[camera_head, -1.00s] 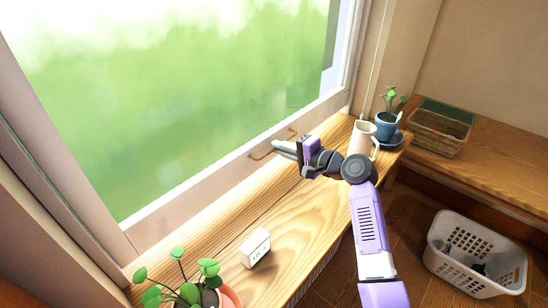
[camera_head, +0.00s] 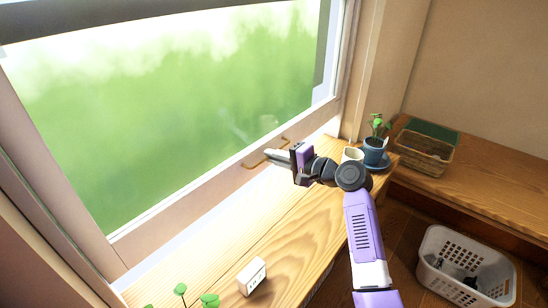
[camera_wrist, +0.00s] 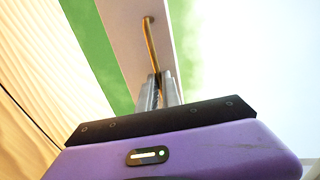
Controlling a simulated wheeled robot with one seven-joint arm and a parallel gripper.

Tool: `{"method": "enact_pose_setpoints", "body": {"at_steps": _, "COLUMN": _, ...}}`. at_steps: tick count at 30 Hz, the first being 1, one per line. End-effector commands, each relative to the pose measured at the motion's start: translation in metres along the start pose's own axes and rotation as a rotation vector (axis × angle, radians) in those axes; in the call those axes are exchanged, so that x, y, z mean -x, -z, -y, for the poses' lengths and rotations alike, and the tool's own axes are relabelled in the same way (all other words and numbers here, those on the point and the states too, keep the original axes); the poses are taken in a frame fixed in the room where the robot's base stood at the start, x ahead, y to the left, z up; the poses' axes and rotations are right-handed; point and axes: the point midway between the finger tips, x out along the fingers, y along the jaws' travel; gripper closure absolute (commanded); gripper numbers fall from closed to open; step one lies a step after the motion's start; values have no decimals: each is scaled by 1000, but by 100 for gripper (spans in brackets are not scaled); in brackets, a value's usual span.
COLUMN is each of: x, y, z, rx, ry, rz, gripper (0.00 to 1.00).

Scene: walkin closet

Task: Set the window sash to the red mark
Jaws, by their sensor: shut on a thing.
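The window sash (camera_head: 215,182) is a pale frame with glass, its bottom rail running diagonally across the head view. A pale gap shows between that rail and the wooden sill. A brass bar handle (camera_head: 250,165) is fixed to the rail. My gripper (camera_head: 270,156) is shut on this handle. In the wrist view the handle (camera_wrist: 151,42) runs down between my gripper's closed fingers (camera_wrist: 158,84), in front of the sash rail (camera_wrist: 128,30). I cannot make out a red mark in either current view.
On the sill (camera_head: 300,232) stand a small white box (camera_head: 252,276), a plant at the bottom edge, and a cream mug (camera_head: 352,154) partly behind my arm. A blue plant pot (camera_head: 375,150) is beyond. A wicker basket (camera_head: 424,152) sits on the bench; a white laundry basket (camera_head: 465,262) on the floor.

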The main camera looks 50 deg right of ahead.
Motion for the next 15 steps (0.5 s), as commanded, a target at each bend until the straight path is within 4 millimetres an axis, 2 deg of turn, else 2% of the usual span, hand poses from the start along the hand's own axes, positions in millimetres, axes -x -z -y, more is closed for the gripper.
{"method": "enact_pose_setpoints", "body": {"at_steps": 2, "x": 0, "y": 1, "z": 2, "rx": 2, "ry": 4, "rz": -3, "gripper": 100}}
{"method": "enact_pose_setpoints", "body": {"at_steps": 3, "x": 0, "y": 1, "z": 2, "rx": 2, "ry": 4, "rz": -2, "gripper": 84}}
{"method": "enact_pose_setpoints", "body": {"at_steps": 5, "x": 0, "y": 1, "z": 2, "rx": 1, "ry": 3, "rz": -2, "gripper": 72}}
{"method": "enact_pose_setpoints", "body": {"at_steps": 15, "x": 1, "y": 0, "z": -1, "rx": 0, "ry": 0, "rz": -1, "gripper": 71}}
